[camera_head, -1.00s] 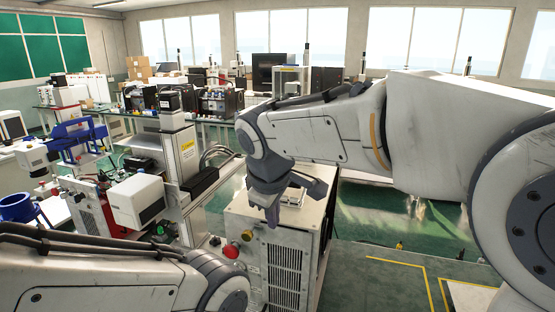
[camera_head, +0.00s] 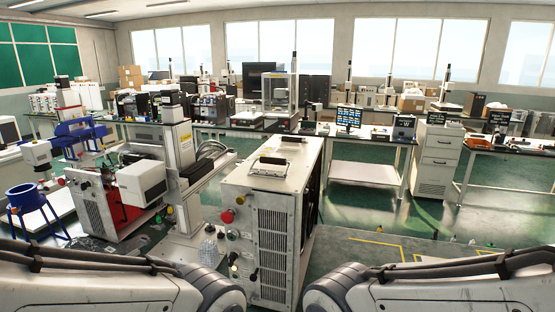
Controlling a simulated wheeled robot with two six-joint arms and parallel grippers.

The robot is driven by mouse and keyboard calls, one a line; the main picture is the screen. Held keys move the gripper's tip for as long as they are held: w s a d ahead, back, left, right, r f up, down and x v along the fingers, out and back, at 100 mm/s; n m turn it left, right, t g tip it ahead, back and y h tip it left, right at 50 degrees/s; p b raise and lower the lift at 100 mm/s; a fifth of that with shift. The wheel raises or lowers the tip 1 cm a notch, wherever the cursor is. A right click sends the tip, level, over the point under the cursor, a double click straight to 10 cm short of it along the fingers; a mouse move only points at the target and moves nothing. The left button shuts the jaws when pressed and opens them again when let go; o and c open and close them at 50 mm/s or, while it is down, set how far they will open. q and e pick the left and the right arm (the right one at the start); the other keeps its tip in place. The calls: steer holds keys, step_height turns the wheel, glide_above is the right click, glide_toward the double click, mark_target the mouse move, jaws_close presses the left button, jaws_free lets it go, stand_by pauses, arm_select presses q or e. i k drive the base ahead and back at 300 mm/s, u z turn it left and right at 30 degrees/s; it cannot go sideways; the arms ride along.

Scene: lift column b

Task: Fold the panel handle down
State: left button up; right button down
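A light grey metal cabinet (camera_head: 248,182) stands in front of me at the centre. On its top panel is a small metal handle (camera_head: 272,160) on a pale plate. It looks low against the top, but its exact angle is too small to tell. A second, black handle (camera_head: 292,139) sits at the far edge of the top. Nothing touches either handle. Both my arms show only as links along the bottom edge, left and right of the cabinet. Both grippers are out of the picture.
The cabinet front carries a red knob (camera_head: 227,216) and several other knobs. A machine with a white box (camera_head: 142,185) stands close on the left. Lab benches with a monitor (camera_head: 349,117) and a drawer unit (camera_head: 436,160) stand behind. Green floor (camera_head: 345,210) is open to the right.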

mark_target(268, 161)
steer(key=z, duration=0.75)
steer(key=i, duration=0.6)
steer(key=u, duration=0.95)
